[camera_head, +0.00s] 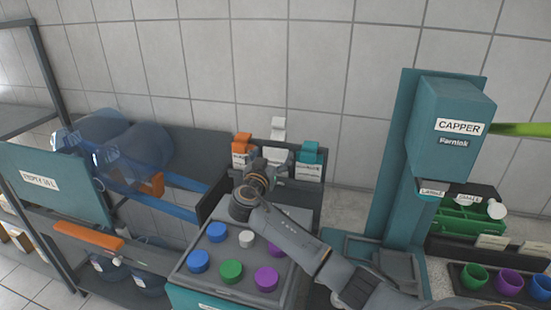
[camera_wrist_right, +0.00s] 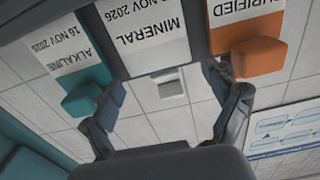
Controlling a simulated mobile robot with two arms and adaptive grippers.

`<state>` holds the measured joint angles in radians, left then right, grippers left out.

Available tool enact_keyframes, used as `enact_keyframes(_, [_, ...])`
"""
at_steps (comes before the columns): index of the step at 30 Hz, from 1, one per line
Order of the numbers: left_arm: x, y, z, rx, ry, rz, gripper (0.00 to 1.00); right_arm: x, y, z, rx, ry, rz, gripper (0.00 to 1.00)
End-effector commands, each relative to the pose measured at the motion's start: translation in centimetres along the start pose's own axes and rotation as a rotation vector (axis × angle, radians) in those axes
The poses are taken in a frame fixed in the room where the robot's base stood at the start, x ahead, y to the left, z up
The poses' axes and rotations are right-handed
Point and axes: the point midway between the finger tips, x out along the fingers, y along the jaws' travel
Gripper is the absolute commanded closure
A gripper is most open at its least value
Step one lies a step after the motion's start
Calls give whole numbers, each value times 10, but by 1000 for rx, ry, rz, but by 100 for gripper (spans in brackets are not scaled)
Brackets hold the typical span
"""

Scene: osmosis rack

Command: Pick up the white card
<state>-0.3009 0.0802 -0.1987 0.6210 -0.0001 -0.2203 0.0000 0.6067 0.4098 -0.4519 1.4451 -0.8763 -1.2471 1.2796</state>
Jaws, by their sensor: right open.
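The white card (camera_wrist_right: 150,35), with a label reading MINERAL, stands in the middle of a row of cards. It shows upside down in the right wrist view. In the head view the white card (camera_head: 277,155) is partly hidden behind my right gripper (camera_head: 264,172). My right gripper (camera_wrist_right: 165,88) is open and empty, with its two fingers spread either side of the card's line. I cannot tell how far the fingertips are from the card. My left gripper is not in view.
An orange card (camera_head: 242,143) and a teal card (camera_head: 311,153) flank the white one closely. A small white piece (camera_head: 278,124) shows above it against the tiled wall. A tray of coloured caps (camera_head: 230,272) lies in front; the teal capper (camera_head: 452,125) stands right.

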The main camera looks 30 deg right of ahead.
Motion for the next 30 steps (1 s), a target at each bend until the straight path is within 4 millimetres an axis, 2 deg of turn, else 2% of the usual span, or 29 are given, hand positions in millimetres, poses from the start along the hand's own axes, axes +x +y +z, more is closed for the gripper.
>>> enact_keyframes(1, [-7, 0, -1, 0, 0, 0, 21, 7, 0, -4, -3, 0, 2, 13])
enact_keyframes(6, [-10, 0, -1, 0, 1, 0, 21, 20, 0, -1, -1, -1, 0, 13])
enact_keyframes(13, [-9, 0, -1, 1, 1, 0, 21, 21, 0, 1, 0, -1, -1, 13])
enact_keyframes(18, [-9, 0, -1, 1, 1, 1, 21, 21, 0, 1, 0, -1, -1, 46])
enact_keyframes(30, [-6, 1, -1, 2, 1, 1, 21, 21, -1, -1, 2, -1, -1, 47])
